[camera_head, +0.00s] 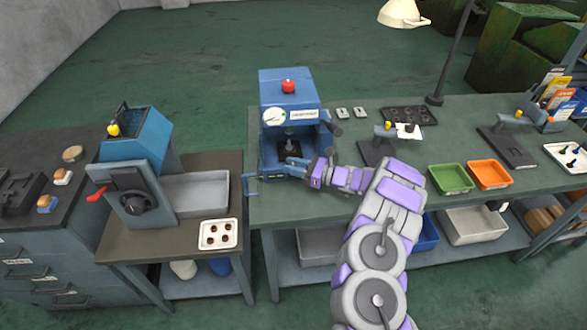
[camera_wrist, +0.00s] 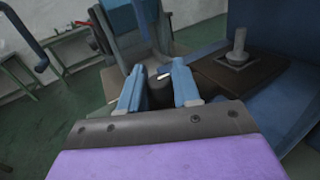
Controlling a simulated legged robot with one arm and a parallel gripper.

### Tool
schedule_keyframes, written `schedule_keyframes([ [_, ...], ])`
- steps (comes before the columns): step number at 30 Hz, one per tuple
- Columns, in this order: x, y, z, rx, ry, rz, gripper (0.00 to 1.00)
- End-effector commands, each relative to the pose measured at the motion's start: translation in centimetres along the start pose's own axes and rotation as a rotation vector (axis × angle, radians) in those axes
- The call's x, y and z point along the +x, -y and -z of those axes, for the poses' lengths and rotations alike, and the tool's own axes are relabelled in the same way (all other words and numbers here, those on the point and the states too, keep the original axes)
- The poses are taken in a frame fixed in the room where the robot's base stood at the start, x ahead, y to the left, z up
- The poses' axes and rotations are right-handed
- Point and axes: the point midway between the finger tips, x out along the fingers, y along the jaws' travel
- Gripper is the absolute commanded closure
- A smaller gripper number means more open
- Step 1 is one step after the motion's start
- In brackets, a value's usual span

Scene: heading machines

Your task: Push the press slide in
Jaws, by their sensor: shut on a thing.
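The blue press (camera_head: 287,92) stands at the left end of the green worktable, with a red button on top and a round gauge. Its dark slide plate (camera_head: 291,148) shows in the front opening. In the wrist view the plate (camera_wrist: 215,78) lies at the right, with an upright grey pin (camera_wrist: 238,45). My gripper (camera_head: 289,166) is low in front of the press opening. In the wrist view its blue fingers (camera_wrist: 157,86) are on either side of a dark rounded piece (camera_wrist: 160,93), shut on it. Whether this piece joins the slide is hidden.
A blue-grey bar handle (camera_head: 250,184) sticks out at the table's left edge. A blue machine with a red lever (camera_head: 97,194) stands left of the table. Green (camera_head: 450,179) and orange (camera_head: 489,174) bins are to the right. Table space behind the bins is partly clear.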

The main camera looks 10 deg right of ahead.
Motion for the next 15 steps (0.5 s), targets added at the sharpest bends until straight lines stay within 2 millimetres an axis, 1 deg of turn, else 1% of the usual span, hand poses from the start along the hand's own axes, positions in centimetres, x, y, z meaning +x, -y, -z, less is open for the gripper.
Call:
schedule_keyframes([
  [1, -0.05, 0.39, -0.27, -0.005, 0.003, 0.009, 1.00],
  [8, 0.02, 0.66, -0.31, -0.006, 0.004, 0.012, 1.00],
  [9, 0.02, 0.68, -0.31, -0.007, 0.004, 0.012, 0.66],
  [14, 0.01, 0.56, -0.30, -0.006, 0.003, 0.010, 0.51],
  [15, 0.00, 0.50, -0.30, -0.006, 0.003, 0.010, 0.50],
])
